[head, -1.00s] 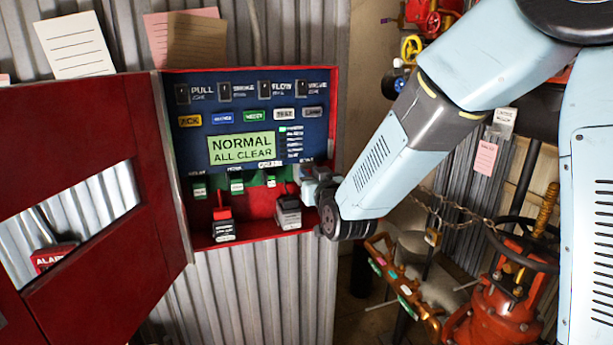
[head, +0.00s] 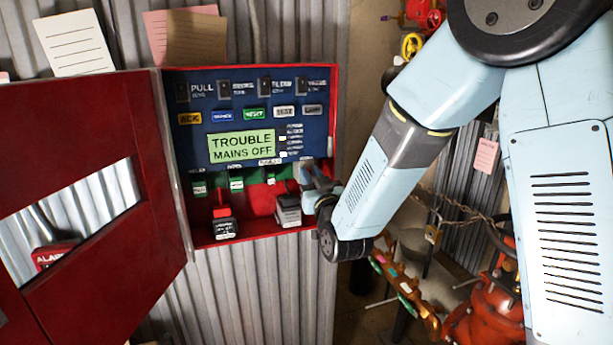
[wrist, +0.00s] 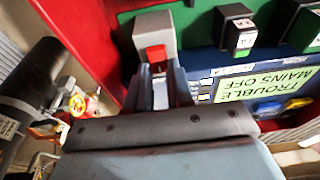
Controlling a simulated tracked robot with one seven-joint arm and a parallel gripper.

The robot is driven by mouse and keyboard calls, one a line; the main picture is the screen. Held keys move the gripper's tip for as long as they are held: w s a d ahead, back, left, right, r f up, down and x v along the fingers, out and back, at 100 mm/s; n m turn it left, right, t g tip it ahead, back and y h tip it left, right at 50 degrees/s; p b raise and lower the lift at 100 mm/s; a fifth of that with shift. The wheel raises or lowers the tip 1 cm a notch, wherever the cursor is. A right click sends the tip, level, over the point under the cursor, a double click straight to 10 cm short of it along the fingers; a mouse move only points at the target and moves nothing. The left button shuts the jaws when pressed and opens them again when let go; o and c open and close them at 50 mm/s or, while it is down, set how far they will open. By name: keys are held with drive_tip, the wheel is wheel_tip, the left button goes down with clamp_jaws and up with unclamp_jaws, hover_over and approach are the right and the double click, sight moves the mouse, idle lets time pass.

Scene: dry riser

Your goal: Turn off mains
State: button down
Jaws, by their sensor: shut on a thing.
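The red alarm panel cabinet (head: 334,110) stands with its door (head: 95,200) swung open to the left. Its green display (head: 241,146) reads "TROUBLE MAINS OFF"; in the wrist view the display (wrist: 268,86) appears upside down. My gripper (head: 318,183) is inside the lower right of the cabinet. In the wrist view my gripper (wrist: 163,82) is shut at a grey switch housing with a red part, the mains switch (wrist: 156,52), with its fingers on either side of the switch's lever. In the head view my gripper and arm hide this switch.
Two black-and-grey batteries (head: 288,210) sit in the cabinet's bottom. Green terminal blocks (head: 236,184) line up left of my gripper. The cabinet's right wall is close to my arm. Red valves and pipework (head: 495,305) stand at the right.

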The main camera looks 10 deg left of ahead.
drive_tip(key=shift+f+t+y, duration=0.15)
drive_tip(key=shift+t+y, duration=0.25)
drive_tip(key=shift+s, duration=0.1)
drive_tip(key=c, duration=1)
unclamp_jaws()
